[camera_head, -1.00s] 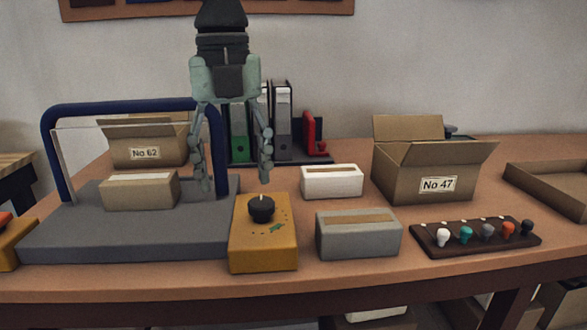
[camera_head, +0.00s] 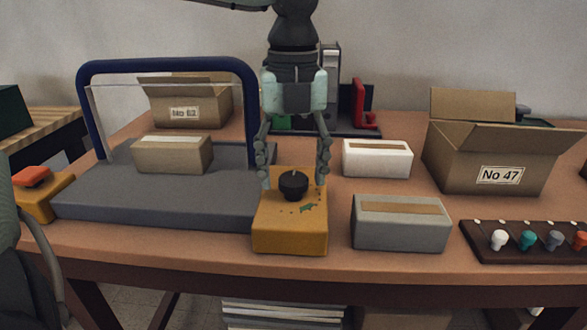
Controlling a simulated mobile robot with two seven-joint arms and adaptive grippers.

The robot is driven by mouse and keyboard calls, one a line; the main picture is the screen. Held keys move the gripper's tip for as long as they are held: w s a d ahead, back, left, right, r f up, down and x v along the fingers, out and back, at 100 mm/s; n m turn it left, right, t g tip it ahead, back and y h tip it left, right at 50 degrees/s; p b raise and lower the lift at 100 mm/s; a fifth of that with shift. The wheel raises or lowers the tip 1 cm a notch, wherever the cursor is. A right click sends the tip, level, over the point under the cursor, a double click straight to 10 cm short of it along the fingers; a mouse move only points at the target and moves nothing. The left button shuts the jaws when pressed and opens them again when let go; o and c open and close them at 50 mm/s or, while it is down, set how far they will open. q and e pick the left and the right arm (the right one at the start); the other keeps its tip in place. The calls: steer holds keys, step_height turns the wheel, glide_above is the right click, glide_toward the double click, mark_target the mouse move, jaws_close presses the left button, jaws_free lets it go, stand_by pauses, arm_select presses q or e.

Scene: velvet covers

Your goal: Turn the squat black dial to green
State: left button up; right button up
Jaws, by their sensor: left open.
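The squat black dial (camera_head: 293,186) sits on top of a yellow box (camera_head: 290,235) near the table's front edge. A pale pointer mark shows at its far side, and a small green mark (camera_head: 307,208) lies on the box top to its front right. My left gripper (camera_head: 293,178) is open and points down at the dial. One finger is on each side of it, slightly behind. I cannot tell whether the fingers touch the dial. A dark arm link (camera_head: 25,270) of mine shows at the left edge; the right gripper is not in view.
A grey platform with a blue arch (camera_head: 165,65) and a carton (camera_head: 174,154) stands left. A grey box (camera_head: 400,222) and a white box (camera_head: 377,158) stand right of the yellow box. An open carton marked No 47 (camera_head: 500,165) and a peg rack (camera_head: 490,254) are further right.

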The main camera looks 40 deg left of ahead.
arm_select(q)
steer(key=shift+c, duration=0.5)
steer(key=shift+c, duration=1)
steer(key=c, duration=0.7)
steer(key=shift+c, duration=0.8)
